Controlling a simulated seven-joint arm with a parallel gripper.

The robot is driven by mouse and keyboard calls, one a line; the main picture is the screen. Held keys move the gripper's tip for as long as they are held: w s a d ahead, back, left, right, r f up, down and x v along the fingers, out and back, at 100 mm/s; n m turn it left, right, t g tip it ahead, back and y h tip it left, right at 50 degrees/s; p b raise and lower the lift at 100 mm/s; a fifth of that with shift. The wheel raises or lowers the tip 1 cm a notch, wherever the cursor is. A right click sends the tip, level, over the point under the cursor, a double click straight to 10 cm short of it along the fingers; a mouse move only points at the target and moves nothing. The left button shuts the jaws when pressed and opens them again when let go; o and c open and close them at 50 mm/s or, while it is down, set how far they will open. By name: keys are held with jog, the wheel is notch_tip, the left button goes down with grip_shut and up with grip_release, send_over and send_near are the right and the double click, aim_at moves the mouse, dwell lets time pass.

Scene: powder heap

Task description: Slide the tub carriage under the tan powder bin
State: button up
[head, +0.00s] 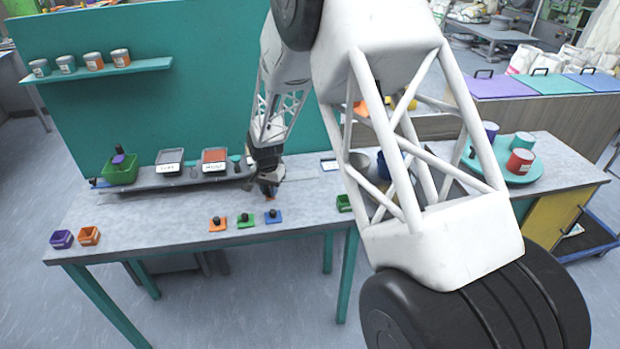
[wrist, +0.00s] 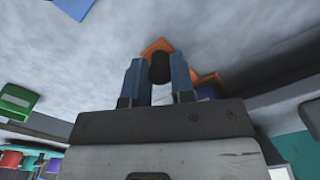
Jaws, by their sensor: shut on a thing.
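My gripper (head: 268,190) is low over the grey worktable, at the right end of the grey rail-like shelf (head: 190,178). In the wrist view, its blue-grey fingers (wrist: 157,82) are shut on a black knob (wrist: 157,68). The knob stands in front of an orange diamond-shaped base (wrist: 155,46); I cannot tell whether this is the tub carriage. No bin can be surely picked out as tan.
Orange (head: 218,225), green (head: 245,221) and blue (head: 273,217) knobbed pieces sit near the table's front edge. Purple (head: 62,239) and orange (head: 89,236) small bins stand at the front left. A teal round stand (head: 505,170) carries cups at the right.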

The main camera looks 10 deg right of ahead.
jog(key=shift+a, duration=1.25)
jog(key=o, duration=0.8)
jog(key=shift+c, duration=0.2)
jog(key=shift+r, duration=0.1)
notch_tip(320, 180, up, 7)
jog(key=shift+r, duration=0.15)
